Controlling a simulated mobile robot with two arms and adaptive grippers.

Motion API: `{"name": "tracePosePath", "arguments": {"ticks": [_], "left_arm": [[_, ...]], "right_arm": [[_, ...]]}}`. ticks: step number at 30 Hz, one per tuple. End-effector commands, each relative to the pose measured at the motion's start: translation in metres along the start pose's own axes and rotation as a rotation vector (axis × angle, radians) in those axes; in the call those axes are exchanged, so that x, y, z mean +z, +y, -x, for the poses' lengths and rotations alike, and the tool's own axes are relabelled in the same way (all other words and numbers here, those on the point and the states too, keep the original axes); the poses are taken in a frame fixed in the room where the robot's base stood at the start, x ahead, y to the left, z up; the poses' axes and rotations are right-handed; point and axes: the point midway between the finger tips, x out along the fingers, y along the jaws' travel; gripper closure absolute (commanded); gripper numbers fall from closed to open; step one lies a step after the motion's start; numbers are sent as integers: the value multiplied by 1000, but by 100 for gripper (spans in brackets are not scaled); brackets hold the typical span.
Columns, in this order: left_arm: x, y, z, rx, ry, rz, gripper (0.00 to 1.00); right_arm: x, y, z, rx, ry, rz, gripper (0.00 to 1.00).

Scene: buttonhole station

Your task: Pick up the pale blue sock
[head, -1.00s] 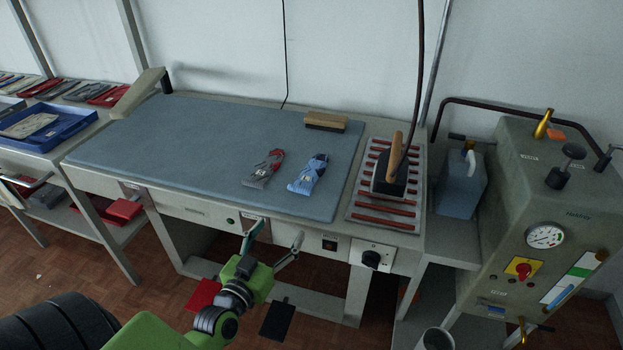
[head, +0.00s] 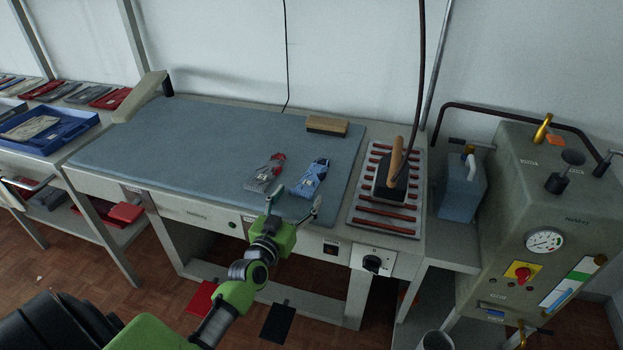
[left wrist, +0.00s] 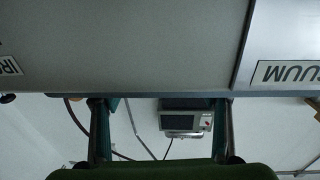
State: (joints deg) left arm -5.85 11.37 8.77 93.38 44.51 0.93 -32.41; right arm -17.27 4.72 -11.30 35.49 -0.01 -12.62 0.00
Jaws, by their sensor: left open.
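The pale blue sock (head: 310,178) lies folded on the blue-grey padded table top, near its front right edge. A grey and red sock (head: 265,173) lies just left of it. My left gripper (head: 294,202) is open and empty at the table's front edge, on the near side of the two socks, with its fingers spread and apart from both. In the left wrist view the two fingers (left wrist: 161,135) stand wide apart with no sock between them. My right gripper is in neither view.
An iron (head: 391,183) stands on a red-barred rest right of the pad. A wooden brush (head: 326,126) lies behind the socks. A blue tray (head: 88,124) is at far left, and a steam unit (head: 540,210) stands at right. The pad's left half is clear.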

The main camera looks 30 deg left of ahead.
Motion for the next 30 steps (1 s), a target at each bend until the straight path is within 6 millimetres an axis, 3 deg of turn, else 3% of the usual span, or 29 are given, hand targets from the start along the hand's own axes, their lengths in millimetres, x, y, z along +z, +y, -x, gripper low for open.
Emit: {"name": "tracePosePath", "arguments": {"ticks": [4, 12, 16, 30], "left_arm": [[0, 0, -16, 1, -1, -1, 32], [1, 0, -18, 0, -1, -1, 32], [1, 0, -18, 0, -1, -1, 66], [-5, 0, -18, 0, 0, 0, 67]], "right_arm": [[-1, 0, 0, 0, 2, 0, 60], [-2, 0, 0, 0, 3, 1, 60], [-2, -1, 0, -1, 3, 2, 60], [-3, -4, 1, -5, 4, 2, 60]]}}
